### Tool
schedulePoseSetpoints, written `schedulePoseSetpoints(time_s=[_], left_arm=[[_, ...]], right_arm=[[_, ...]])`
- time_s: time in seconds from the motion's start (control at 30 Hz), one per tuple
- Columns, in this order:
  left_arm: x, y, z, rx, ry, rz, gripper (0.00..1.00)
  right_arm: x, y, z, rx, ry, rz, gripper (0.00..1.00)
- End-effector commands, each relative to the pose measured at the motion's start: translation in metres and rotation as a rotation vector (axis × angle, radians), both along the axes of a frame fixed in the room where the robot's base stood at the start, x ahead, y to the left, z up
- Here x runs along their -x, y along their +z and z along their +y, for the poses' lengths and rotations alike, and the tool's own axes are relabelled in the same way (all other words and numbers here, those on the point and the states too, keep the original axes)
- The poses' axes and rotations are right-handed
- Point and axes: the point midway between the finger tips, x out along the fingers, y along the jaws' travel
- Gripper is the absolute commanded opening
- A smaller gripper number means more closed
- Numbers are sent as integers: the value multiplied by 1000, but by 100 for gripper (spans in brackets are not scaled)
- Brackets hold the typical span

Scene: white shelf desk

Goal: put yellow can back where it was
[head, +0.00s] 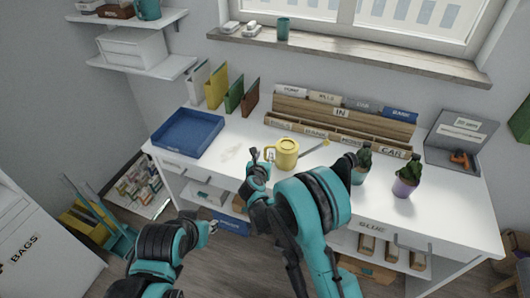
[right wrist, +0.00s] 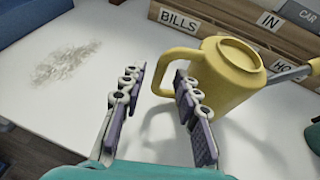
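The yellow can (head: 287,153) is a watering can standing upright on the white desk (head: 235,150), its spout pointing right. In the right wrist view the yellow can (right wrist: 232,75) has its handle toward my right gripper (right wrist: 158,88). That gripper is open, with one finger left of the handle and the other overlapping the handle in the picture. I cannot tell whether that finger passes through the handle loop or touches it. In the head view my right gripper (head: 262,157) is just left of the can. My left gripper (head: 211,228) is low in front of the desk, too small to read.
A blue tray (head: 188,132) is on the desk's left. A wooden organizer (head: 345,122) with labelled slots stands behind the can. Two potted plants (head: 405,188) are at right. A pale smudge or pile (right wrist: 68,62) lies left of the can. A window ledge (head: 350,50) is above.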

Motion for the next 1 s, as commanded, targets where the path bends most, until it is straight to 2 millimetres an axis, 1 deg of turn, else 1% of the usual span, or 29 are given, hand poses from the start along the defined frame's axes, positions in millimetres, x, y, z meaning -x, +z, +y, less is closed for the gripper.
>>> schedulePoseSetpoints(time_s=[0.03, 0.2, 0.3, 0.4, 0.5, 0.67, 0.73, 0.77, 0.87, 0.9, 0.93, 0.97, 1.0], left_arm=[[0, 6, 0, 0, 0, 0, 32], [0, 15, 0, 0, 0, 0, 32], [0, 18, 0, 0, 0, 0, 32], [0, 20, 0, 0, 0, 0, 32], [0, 21, 0, 0, 0, 0, 32], [0, 21, 0, 0, 0, 0, 32], [0, 21, 0, 0, 0, 0, 32], [0, 21, 0, 0, 0, 0, 32], [0, 21, 0, 0, 0, 0, 32], [0, 21, 0, 0, 0, 0, 32], [0, 21, 0, 0, 0, 0, 32], [0, 21, 0, 0, 0, 0, 32], [0, 21, 0, 0, 0, 0, 32]], right_arm=[[12, 8, 2, 1, 3, 0, 31], [47, 22, 6, 0, 2, 0, 31], [63, 28, 8, 0, 2, 0, 31], [74, 32, 9, 0, 1, 1, 31], [80, 34, 9, 0, 1, 0, 31], [82, 35, 9, 2, 1, -2, 31], [79, 44, 6, 23, 12, -19, 31], [77, 53, 4, 46, 24, -35, 31], [68, 106, -8, 187, 94, -132, 31], [65, 135, -14, 277, 138, -186, 31], [64, 158, -18, 357, 176, -227, 31], [65, 181, -22, 445, 215, -269, 31], [68, 210, -25, 572, 274, -321, 31]])
